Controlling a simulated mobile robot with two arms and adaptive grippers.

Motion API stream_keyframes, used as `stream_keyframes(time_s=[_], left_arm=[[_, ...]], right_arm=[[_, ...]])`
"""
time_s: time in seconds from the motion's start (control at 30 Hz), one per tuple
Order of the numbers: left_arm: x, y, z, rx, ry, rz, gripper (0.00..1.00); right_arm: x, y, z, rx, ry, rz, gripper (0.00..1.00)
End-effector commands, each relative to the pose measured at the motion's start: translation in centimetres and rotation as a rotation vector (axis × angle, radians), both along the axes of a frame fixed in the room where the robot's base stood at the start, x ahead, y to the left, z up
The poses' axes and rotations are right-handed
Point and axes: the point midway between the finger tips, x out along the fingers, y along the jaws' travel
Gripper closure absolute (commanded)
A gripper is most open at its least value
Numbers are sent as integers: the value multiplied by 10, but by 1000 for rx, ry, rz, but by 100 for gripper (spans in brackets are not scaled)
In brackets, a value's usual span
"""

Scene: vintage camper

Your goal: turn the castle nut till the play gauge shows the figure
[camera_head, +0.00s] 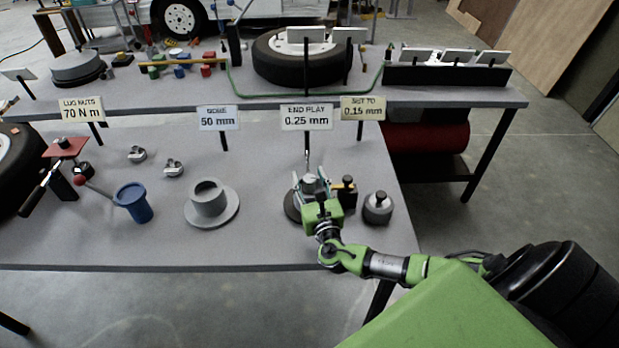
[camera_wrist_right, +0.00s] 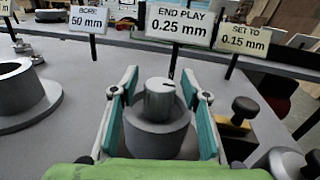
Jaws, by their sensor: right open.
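The castle nut (camera_wrist_right: 162,98) is a grey knob with a dark mark on top, on a grey round hub (camera_wrist_right: 155,136); in the head view the nut (camera_head: 312,183) is partly hidden by my gripper. My right gripper (camera_wrist_right: 161,85) is open, with its teal-padded fingers on both sides of the nut and a gap showing at each side. The play gauge sign (camera_head: 306,117) reads END PLAY 0.25 mm, also in the right wrist view (camera_wrist_right: 179,24). The set sign (camera_head: 363,107) reads SET TO 0.15 mm. My left gripper is not in view.
A black-knobbed block (camera_head: 346,190) and a grey knobbed weight (camera_head: 378,207) stand close right of the hub. A flanged grey cylinder (camera_head: 211,203) and a blue cup (camera_head: 134,202) stand to the left. The bench front between them is clear.

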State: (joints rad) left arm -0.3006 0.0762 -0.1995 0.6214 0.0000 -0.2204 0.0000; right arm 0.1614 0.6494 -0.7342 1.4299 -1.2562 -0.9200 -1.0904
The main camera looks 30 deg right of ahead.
Motion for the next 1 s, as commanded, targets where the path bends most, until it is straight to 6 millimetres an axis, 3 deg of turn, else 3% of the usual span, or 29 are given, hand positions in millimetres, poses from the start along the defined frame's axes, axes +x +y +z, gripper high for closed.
stream_keyframes(time_s=[0.2,0.37,0.73,1.0], left_arm=[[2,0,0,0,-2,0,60],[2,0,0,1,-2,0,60],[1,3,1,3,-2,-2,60],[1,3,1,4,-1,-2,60]], right_arm=[[0,0,-1,0,1,0,58],[0,0,-1,0,1,0,96],[0,0,-1,2,2,-33,97],[0,2,-1,5,1,-187,97]])
